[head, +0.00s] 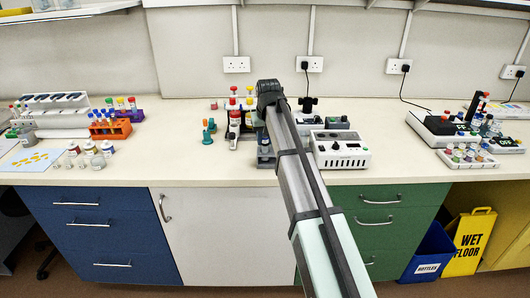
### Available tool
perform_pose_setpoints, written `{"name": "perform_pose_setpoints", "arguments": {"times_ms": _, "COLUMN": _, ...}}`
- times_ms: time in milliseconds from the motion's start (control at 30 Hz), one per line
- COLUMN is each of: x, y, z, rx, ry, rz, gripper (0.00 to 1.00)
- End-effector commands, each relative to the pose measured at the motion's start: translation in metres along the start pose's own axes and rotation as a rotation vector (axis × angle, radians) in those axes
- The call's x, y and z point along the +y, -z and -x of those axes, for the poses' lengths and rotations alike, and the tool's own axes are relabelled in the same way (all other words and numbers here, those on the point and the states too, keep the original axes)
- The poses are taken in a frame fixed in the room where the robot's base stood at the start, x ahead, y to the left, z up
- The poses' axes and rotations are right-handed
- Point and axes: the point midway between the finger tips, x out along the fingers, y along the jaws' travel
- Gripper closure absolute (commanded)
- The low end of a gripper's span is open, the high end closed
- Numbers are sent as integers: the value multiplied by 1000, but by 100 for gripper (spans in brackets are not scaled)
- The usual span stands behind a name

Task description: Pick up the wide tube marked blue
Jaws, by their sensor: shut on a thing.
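My gripper (262,140) is over the middle of the bench, at the far end of my arm. My arm covers most of it, so its fingertips are hidden. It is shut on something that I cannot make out. I cannot pick out a wide tube marked blue for certain. Small capped tubes (93,149) stand at the front left of the bench, too small for their marks to be read. Red-capped bottles (234,117) stand just left of my gripper. More tubes with coloured caps stand in an orange rack (110,131).
A white device with knobs (341,149) stands close to the right of my arm. Teal-green pieces (207,134) stand left of the red-capped bottles. A rack of small pots (467,158) and a dark device (440,125) are at the right. Bare bench (175,135) lies left of centre.

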Motion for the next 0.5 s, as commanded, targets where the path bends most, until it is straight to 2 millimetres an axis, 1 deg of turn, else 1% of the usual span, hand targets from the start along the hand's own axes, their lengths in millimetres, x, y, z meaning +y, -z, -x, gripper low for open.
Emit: {"name": "perform_pose_setpoints", "arguments": {"times_ms": 500, "x": 0, "y": 8, "z": 29, "rx": 0, "ry": 0, "rz": 0, "gripper": 96}}
